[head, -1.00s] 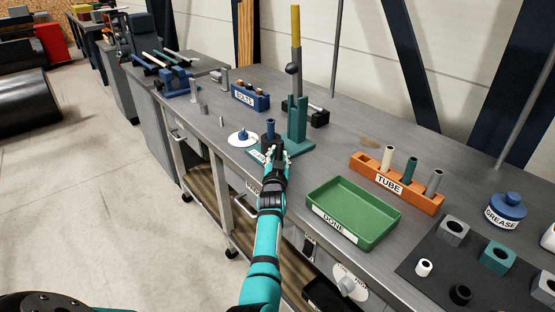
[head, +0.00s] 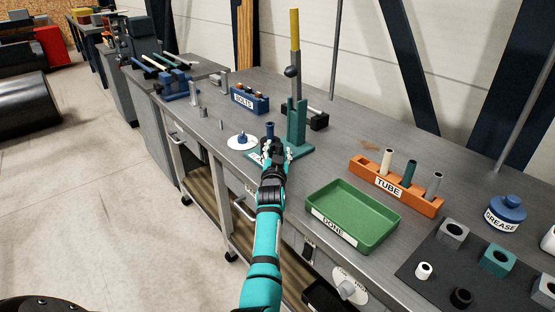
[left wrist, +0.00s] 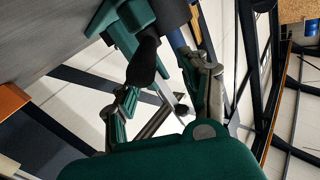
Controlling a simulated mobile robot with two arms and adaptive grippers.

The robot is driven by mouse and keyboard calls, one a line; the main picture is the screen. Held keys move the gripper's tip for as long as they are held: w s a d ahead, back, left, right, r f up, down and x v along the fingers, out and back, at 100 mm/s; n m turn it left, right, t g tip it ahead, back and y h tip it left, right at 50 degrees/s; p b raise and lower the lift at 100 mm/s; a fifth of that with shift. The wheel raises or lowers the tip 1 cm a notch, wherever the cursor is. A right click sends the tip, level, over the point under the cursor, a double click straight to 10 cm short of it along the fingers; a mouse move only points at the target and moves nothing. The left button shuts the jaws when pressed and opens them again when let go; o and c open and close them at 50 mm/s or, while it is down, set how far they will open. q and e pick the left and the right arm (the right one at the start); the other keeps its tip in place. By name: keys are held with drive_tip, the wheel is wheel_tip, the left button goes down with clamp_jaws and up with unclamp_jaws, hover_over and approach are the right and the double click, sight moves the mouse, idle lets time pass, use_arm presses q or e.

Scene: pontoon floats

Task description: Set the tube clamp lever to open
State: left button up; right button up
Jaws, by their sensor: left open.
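A teal press-like stand (head: 297,125) with a yellow-topped upright stands on the bench. In front of it is a dark round holder with a blue peg (head: 269,129) upright in it. My left gripper (head: 275,150) is open over this holder and hides much of it. In the left wrist view, a black elongated knob (left wrist: 142,64), apparently the clamp lever's grip, lies between the open fingers (left wrist: 160,97). I cannot tell whether they touch it. The teal stand (left wrist: 122,25) shows behind. The lever's setting cannot be read. My right gripper is out of view.
A white disc with a blue knob (head: 242,141) lies left of the holder. The bolts rack (head: 250,99) is behind it. A green tray (head: 353,215) and an orange tube rack (head: 397,185) stand to the right. Bare bench lies between the stand and the tray.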

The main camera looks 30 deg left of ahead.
use_arm(q)
wheel_tip(320, 180, up, 7)
drive_tip(key=shift+s+r, duration=0.1)
drive_tip(key=shift+c, duration=0.3)
